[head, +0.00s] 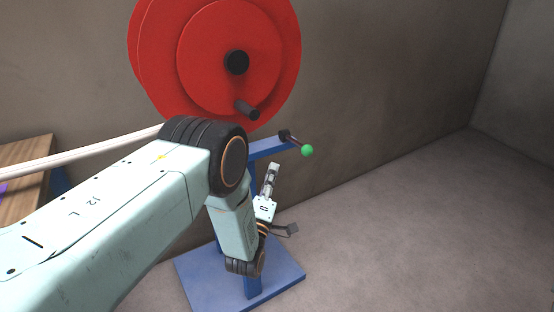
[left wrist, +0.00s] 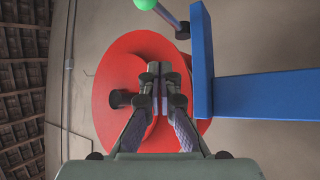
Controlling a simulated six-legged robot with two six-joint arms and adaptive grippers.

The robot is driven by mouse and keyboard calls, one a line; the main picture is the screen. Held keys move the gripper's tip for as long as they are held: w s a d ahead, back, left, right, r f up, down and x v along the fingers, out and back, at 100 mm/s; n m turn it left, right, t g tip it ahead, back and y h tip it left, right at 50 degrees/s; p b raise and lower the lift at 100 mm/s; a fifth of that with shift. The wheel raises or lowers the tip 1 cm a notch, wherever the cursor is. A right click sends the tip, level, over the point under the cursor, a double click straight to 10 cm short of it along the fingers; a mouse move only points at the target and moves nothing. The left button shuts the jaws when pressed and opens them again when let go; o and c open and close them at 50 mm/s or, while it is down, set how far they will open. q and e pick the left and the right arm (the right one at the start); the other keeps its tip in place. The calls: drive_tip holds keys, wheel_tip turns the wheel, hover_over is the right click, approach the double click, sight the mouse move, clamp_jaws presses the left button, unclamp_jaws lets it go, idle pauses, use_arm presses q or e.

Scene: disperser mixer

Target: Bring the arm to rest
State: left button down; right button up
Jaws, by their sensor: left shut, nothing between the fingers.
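My left arm comes in from the left in the head view and bends down at its elbow in front of the blue stand. My left gripper (head: 273,170) points upward beside the stand's post, below the green knob. In the left wrist view the left gripper (left wrist: 158,70) is shut with its fingers together and nothing between them. Behind the fingers there is the red wheel (left wrist: 110,85), which also shows at the top of the head view (head: 210,100). My right gripper is not in view.
The blue stand (head: 290,285) has a flat base on the floor and a side arm with a green knob (head: 307,150). A wooden table (head: 22,155) stands at the left. A white pole (head: 90,151) runs behind my arm. The floor at the right is clear.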

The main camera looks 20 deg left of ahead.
use_arm(q)
drive_tip(key=shift+f, duration=0.2)
drive_tip(key=shift+s+a, duration=0.1)
drive_tip(key=shift+s, duration=0.05)
drive_tip(key=s+f+m+g, duration=0.4)
drive_tip(key=f+m+g, duration=0.25)
drive_tip(key=f, duration=0.65)
drive_tip(key=s+f+m+g+h, duration=0.1)
drive_tip(key=s+f+m+g, duration=0.2)
drive_tip(key=s+f+g, duration=0.75)
drive_tip(key=s+r+m+g+p, duration=0.1)
drive_tip(key=s+r+m+g, duration=0.1)
drive_tip(key=s, duration=1.3)
drive_tip(key=s+r+m+g+p, duration=0.2)
drive_tip(key=s+g, duration=0.2)
drive_tip(key=s, duration=1.2)
drive_tip(key=shift+d+r+h, duration=0.25)
drive_tip(key=shift+d+h, duration=0.05)
drive_tip(key=shift+h, duration=0.1)
